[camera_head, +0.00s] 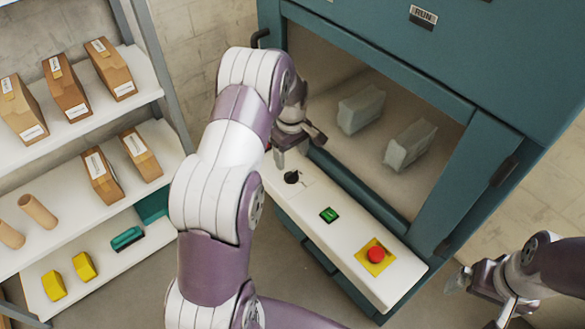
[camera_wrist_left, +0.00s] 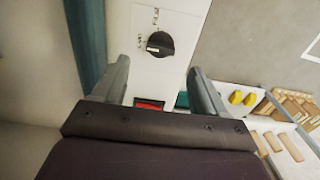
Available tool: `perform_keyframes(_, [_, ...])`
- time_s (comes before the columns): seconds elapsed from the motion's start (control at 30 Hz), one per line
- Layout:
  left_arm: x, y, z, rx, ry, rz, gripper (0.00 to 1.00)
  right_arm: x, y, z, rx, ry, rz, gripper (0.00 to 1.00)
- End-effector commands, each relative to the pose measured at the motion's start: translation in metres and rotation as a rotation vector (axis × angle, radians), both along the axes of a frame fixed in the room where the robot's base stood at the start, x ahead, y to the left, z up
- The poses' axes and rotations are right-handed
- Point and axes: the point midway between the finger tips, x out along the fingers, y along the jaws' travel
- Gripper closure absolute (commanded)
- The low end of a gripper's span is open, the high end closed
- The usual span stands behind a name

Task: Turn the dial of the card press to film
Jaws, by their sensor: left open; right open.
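The dial (camera_head: 291,177) is a black round knob on the white panel (camera_head: 345,238) of the teal card press (camera_head: 455,200). In the left wrist view the dial (camera_wrist_left: 160,44) has small printed labels above it and to its left; the upper one seems to read FILM. I cannot tell surely which label it points at. My left gripper (camera_head: 298,147) is open and empty over the panel, close to the dial. Its two fingers (camera_wrist_left: 160,80) stand apart in the wrist view, with the dial beyond and between them. My right gripper (camera_head: 478,290) is open and empty at the lower right, away from the panel.
A green switch (camera_head: 329,214) and a red button on a yellow plate (camera_head: 376,254) sit along the panel. Two grey blocks (camera_head: 361,108) lie behind the press window. A shelf (camera_head: 85,115) with boxes, rolls and yellow pieces stands at left. The floor right of the press is clear.

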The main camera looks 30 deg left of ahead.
Motion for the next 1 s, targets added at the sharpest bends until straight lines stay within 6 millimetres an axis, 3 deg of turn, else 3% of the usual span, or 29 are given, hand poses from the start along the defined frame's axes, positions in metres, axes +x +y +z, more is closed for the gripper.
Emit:
perform_keyframes(0.1, [-0.001,0.0,-0.031,-0.001,0.004,-0.001,0.28,0.0,0.0,-0.001,0.0,0.0,0.0,0.0])
perform_keyframes(0.3, [0.0,0.0,-0.061,0.0,0.0,-0.002,0.28,0.0,0.0,-0.002,0.0,0.0,0.0,0.0])
perform_keyframes(0.63, [0.0,0.0,-0.067,0.001,-0.003,-0.002,0.28,0.0,0.0,-0.002,0.0,0.0,0.0,0.0])
perform_keyframes(0.67, [0.0,0.0,-0.067,0.001,-0.003,-0.002,0.34,0.0,0.0,-0.002,0.0,0.0,0.0,0.0])
perform_keyframes(0.8, [0.0,0.0,-0.067,0.001,-0.003,-0.002,0.8,0.0,0.0,-0.002,0.0,0.0,0.0,0.0])
perform_keyframes(0.83, [0.0,0.0,-0.067,0.001,-0.003,-0.002,0.84,0.0,0.0,-0.002,0.0,0.0,0.0,0.0])
perform_keyframes(1.0, [0.0,0.0,-0.067,0.001,-0.003,-0.007,0.84,0.0,0.0,-0.002,0.0,0.0,0.0,0.0])
